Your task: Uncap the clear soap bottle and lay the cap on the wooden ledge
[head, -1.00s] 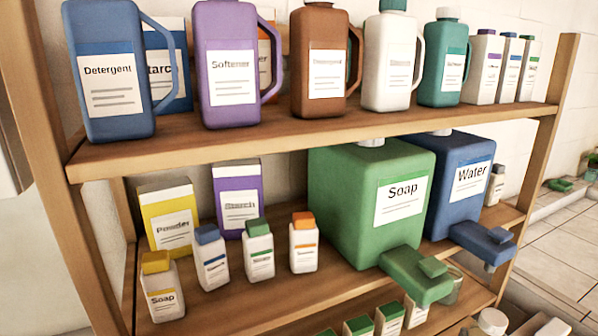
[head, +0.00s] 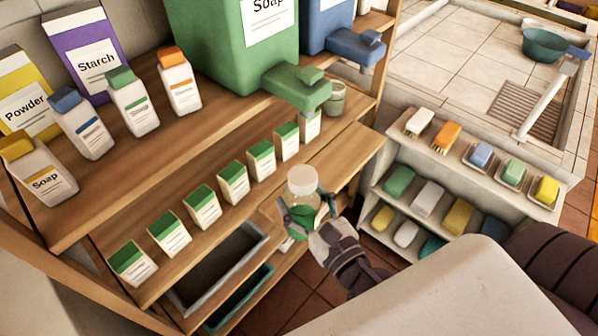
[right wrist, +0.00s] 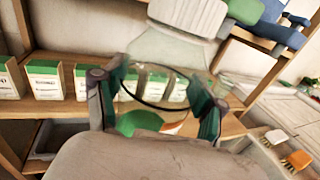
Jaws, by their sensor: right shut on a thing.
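My right gripper (head: 304,212) is shut around a clear soap bottle (head: 301,203) in the head view. The bottle is see-through, with green low down, and its white cap (head: 302,180) is on top. In the right wrist view the clear bottle (right wrist: 172,58) stands between the finger pads, tilted in the picture, with the white ribbed cap (right wrist: 190,14) at its top. The bottle is in front of a wooden ledge (head: 345,155), the shelf edge with a row of small green-topped boxes; I cannot tell if they touch. My left gripper is out of view.
Green-topped boxes (head: 233,181) line the ledge; its right end looks bare. A green Soap dispenser (head: 235,50) and a small glass jar (head: 335,99) are above. A grey tray (head: 225,265) lies below. A white rack (head: 395,165) with soaps and brushes stands right.

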